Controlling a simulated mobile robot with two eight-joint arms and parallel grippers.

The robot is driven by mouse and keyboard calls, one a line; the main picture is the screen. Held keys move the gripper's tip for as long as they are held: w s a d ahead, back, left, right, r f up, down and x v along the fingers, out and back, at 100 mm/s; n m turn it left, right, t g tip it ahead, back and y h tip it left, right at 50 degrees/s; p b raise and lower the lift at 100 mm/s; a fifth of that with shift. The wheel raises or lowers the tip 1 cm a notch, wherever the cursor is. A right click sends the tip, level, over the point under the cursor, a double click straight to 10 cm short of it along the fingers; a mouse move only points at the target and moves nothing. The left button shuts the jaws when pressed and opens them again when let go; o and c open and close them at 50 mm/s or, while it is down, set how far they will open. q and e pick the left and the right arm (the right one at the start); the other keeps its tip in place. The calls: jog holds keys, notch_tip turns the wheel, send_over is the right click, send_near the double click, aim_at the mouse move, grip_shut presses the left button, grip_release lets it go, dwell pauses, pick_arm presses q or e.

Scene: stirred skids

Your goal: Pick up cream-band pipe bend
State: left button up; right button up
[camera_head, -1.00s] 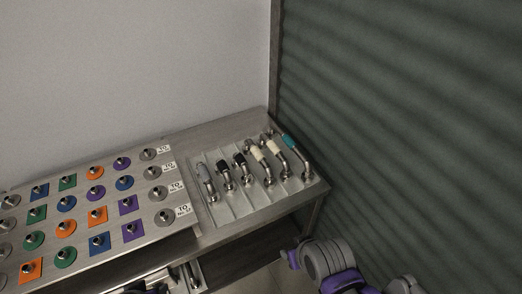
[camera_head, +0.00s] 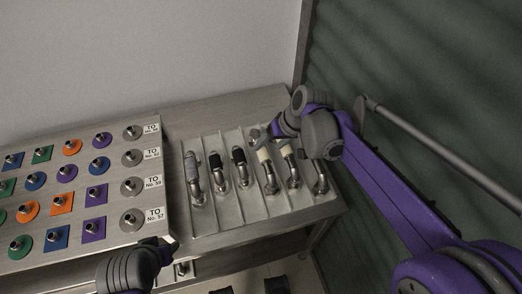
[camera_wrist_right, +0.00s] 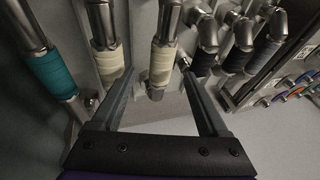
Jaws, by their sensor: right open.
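Two cream-band pipe bends stand side by side in the tray (camera_head: 228,212). The left one in the head view (camera_head: 264,155) lies between the open fingers in the right wrist view (camera_wrist_right: 162,66), and I see no finger touching it. The other cream-band bend (camera_head: 286,150) is just left of the fingers in the wrist view (camera_wrist_right: 107,65). My right gripper (camera_wrist_right: 160,92) is open and empty. In the head view the right gripper (camera_head: 266,138) is over the back of the tray, partly hidden by its wrist.
Black-band bends (camera_head: 216,162) and a grey-band bend (camera_head: 191,168) stand to the left in the tray. A teal-band bend (camera_wrist_right: 50,72) is at the far side. A panel of coloured knobs (camera_head: 115,218) is left of the tray. A dark corrugated wall (camera_head: 430,110) rises on the right.

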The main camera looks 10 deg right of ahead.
aim_at(264, 151)
jog(key=x, duration=0.3)
jog(key=shift+s+a+f, duration=0.2)
jog(key=shift+w+b+x, duration=0.2)
jog(key=shift+b+x, duration=0.3)
jog(key=shift+x, duration=2.2)
jog(key=shift+d+r, duration=0.1)
grip_shut()
